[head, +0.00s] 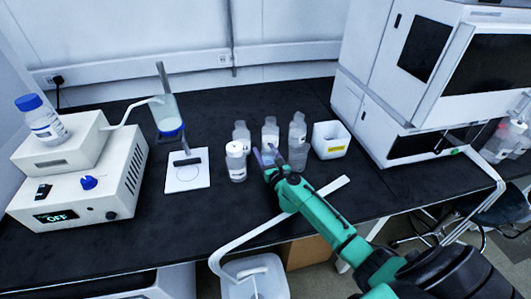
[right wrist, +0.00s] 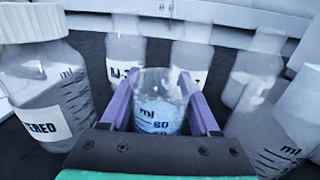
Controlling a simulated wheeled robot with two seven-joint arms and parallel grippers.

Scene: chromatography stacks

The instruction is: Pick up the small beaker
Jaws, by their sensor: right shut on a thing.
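The small beaker (right wrist: 158,100) is clear, with graduation marks, and sits between the two purple fingers of my right gripper (right wrist: 158,112) in the right wrist view. The fingers are shut on its sides. In the head view, my right gripper (head: 267,160) is among the bottles at the middle of the black bench, and the beaker is hard to make out there. I cannot tell whether the beaker touches the bench. My left gripper is not in view.
A white-capped bottle (head: 236,161) stands close left of my right gripper. Clear bottles (head: 297,130) (head: 270,133) (head: 242,134) stand around and behind it. A white square container (head: 330,140) is to the right. A filtration stand (head: 187,172) and a white pump unit (head: 85,170) are left.

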